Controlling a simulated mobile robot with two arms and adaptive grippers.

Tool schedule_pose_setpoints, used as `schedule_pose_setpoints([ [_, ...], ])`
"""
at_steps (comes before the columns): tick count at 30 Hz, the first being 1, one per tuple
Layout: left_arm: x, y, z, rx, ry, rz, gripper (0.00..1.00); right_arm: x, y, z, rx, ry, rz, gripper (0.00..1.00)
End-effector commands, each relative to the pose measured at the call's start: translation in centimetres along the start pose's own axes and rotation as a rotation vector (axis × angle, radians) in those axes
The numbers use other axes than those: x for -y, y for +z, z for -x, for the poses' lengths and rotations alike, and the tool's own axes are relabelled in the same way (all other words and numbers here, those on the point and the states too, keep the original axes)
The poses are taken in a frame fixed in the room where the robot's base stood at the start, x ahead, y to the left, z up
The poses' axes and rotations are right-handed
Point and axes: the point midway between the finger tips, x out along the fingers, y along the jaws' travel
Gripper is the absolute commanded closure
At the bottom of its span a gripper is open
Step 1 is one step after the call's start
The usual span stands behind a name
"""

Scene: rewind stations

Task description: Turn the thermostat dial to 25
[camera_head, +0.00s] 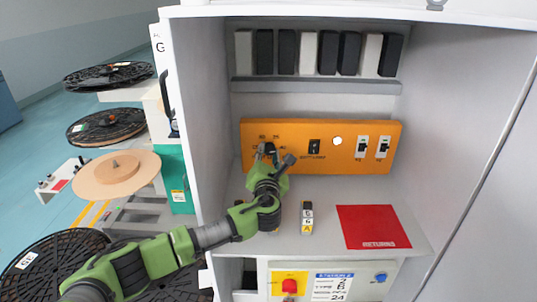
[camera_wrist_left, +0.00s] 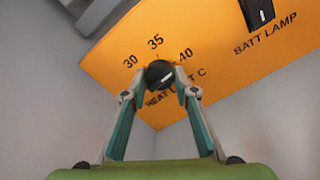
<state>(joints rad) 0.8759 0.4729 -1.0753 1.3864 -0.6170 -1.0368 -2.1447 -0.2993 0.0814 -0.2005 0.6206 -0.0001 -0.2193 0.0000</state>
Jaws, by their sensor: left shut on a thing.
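The thermostat dial is a small black knob (camera_wrist_left: 159,73) with a white pointer mark, on an orange panel (camera_head: 220,139). In the left wrist view the numbers 30, 35 and 40 show around it, and a partly covered label reads "HEAT ... C". I see no 25 there. The white mark is slanted, and I cannot tell which number it points to. My left gripper (camera_wrist_left: 160,90) is shut on the dial, one finger on each side. My right gripper is not in view.
Below, a small labelled block (camera_head: 307,217) and a red "RETURNS" mat (camera_head: 372,227) lie on the shelf. Cabinet walls enclose both sides.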

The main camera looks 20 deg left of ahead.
Motion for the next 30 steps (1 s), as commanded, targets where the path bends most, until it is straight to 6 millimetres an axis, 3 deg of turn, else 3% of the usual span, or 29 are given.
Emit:
schedule_pose_setpoints([
  [30, 0.2, 0.0, 0.0, 0.002, 0.000, 0.933, 0.95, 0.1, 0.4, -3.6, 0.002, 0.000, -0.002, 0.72],
])
